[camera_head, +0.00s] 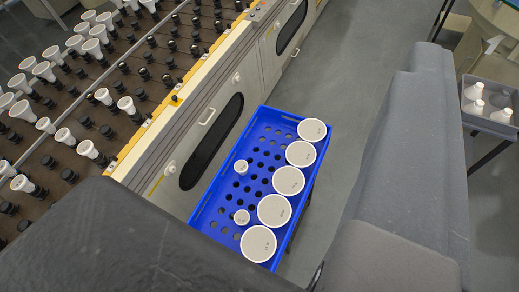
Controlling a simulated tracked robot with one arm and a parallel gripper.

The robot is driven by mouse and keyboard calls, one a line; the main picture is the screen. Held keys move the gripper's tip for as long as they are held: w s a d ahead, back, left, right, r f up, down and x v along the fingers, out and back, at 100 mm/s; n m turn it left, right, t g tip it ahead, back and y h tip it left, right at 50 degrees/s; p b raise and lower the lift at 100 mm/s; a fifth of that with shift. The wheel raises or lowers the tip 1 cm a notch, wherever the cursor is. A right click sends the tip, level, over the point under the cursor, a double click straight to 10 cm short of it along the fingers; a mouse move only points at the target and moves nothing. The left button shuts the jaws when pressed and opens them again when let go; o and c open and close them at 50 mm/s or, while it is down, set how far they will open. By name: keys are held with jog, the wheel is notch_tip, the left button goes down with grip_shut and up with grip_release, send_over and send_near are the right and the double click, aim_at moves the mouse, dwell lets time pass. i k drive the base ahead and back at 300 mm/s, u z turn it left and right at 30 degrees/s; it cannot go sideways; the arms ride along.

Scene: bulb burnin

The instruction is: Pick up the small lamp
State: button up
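Two small white lamps stand in the holes of a blue crate (203,215), seen from above. One small lamp (241,167) is near the crate's middle, and the other small lamp (242,217) is nearer the bottom of the picture, close to a large lamp. Large dark and grey parts of my own body fill the lower left and the right of the picture. I cannot make out gripper fingertips among them, and nothing is seen touching either small lamp.
Several large round white lamps (289,181) line the crate's right side. A long machine (220,100) runs along the crate's left, with a rack of white lamps (95,47) and dark sockets beyond. A grey bin (487,119) with white lamps stands at right. Grey floor (345,90) is clear.

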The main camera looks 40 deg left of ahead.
aim_at(241, 167)
jog(key=u, duration=0.4)
jog(key=i, duration=1)
jog(key=u, duration=0.8)
